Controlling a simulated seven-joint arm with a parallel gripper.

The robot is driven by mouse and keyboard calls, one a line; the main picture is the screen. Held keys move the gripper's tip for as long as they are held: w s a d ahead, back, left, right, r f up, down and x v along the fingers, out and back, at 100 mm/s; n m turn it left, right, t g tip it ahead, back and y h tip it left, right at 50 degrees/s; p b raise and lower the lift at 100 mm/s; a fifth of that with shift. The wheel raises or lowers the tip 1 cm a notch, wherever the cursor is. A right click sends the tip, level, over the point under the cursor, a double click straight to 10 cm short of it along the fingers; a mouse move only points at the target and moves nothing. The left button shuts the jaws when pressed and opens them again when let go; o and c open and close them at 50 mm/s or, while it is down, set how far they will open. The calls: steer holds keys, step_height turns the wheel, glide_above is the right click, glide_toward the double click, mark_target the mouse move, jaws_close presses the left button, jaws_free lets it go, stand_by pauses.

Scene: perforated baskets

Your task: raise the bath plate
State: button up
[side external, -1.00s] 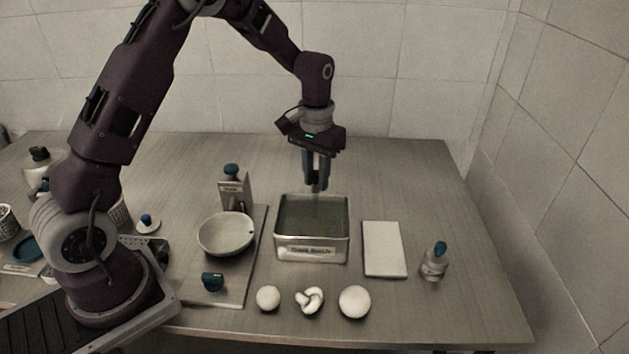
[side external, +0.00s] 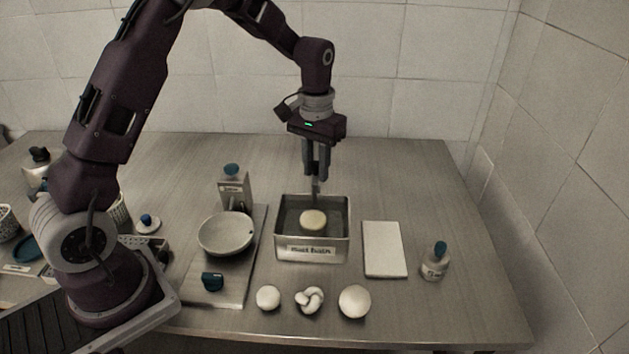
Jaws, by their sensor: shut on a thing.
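The metal bath (side external: 312,252) is an open rectangular tray with a label on its front wall. A pale, rounded, flattish piece (side external: 313,220) now shows inside it, above dark grey. The bath plate itself is hard to make out in there. My gripper (side external: 316,182) points straight down over the back part of the bath. It is shut on a thin upright piece (side external: 316,190), seemingly the plate's handle, which runs down behind the pale piece. The handle's lower end is hidden.
A white slab (side external: 384,249) and a small blue-topped bottle (side external: 435,262) are at right. Two pale balls (side external: 268,298) (side external: 354,301) and a knotted piece (side external: 309,299) lie in front.

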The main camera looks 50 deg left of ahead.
steer(key=shift+a+r, duration=0.25)
steer(key=shift+r, duration=0.9)
steer(key=o, duration=0.9)
steer(key=shift+d, duration=0.1)
steer(key=shift+r, duration=0.4)
steer(key=shift+d+r, duration=0.1)
steer(key=shift+r, duration=3)
